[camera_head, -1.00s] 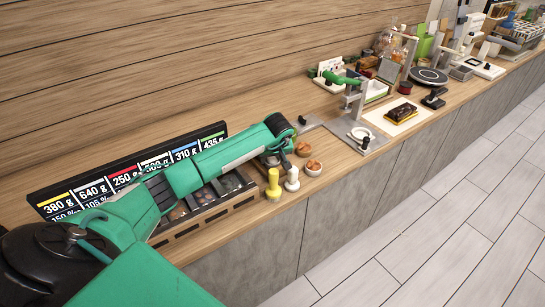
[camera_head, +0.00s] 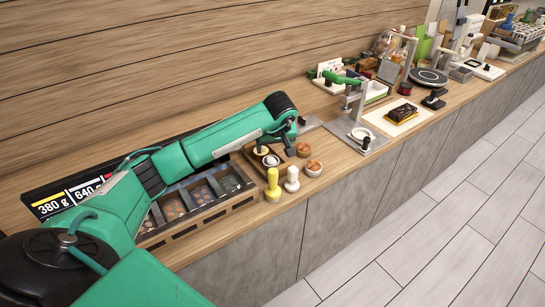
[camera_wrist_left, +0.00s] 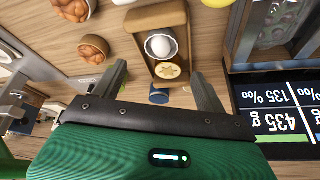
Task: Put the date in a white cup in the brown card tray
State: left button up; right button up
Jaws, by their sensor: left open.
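The brown tray (camera_head: 252,163) lies on the counter and shows in the wrist view (camera_wrist_left: 140,20). It holds a small white cup (camera_head: 270,161) with a pale rounded thing in it, also in the wrist view (camera_wrist_left: 161,45), and a round yellow piece with a star (camera_wrist_left: 168,71). I cannot pick out a date for certain; small brown pieces (camera_head: 173,210) lie in the compartments of the dark box. My left gripper (camera_wrist_left: 158,72) is open with nothing between its fingers, above the counter near the tray; it shows in the head view (camera_head: 290,143). My right gripper is not in view.
Yellow (camera_head: 273,186) and white (camera_head: 292,180) knobbed pieces stand at the front edge. A label board (camera_head: 70,195) stands behind the compartment box (camera_head: 215,212). A metal stand (camera_head: 358,135) is further right.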

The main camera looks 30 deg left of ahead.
pick_arm(q)
jog(key=v, duration=0.3)
jog(key=shift+s+d+r+b, duration=0.1)
jog(key=shift+d+r+b, duration=0.05)
jog(key=shift+r+b, duration=0.2)
